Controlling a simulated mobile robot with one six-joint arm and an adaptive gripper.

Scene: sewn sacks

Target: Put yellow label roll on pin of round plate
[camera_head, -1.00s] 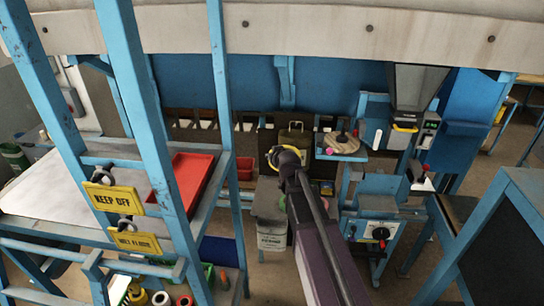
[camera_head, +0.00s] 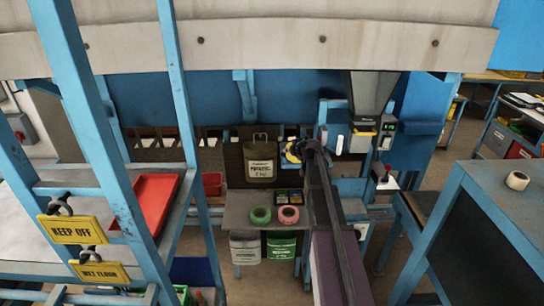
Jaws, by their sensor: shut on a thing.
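My gripper (camera_head: 299,150) is in the middle of the head view, at the far end of my dark arm. It is shut on the yellow label roll (camera_head: 290,155), whose yellow rim shows at the gripper's left side. The gripper and roll appear in front of the work area at the back; their height over it is hard to judge. The round plate and its pin cannot be made out now; my arm and gripper cover the place where they would show.
A grey table (camera_head: 238,214) holds a green roll (camera_head: 260,215) and a pink roll (camera_head: 288,215). A hopper machine (camera_head: 370,95) stands to the right. A blue rack with a red tray (camera_head: 152,205) is at left. A blue-framed bench (camera_head: 505,215) is at right, with a pale roll (camera_head: 517,181).

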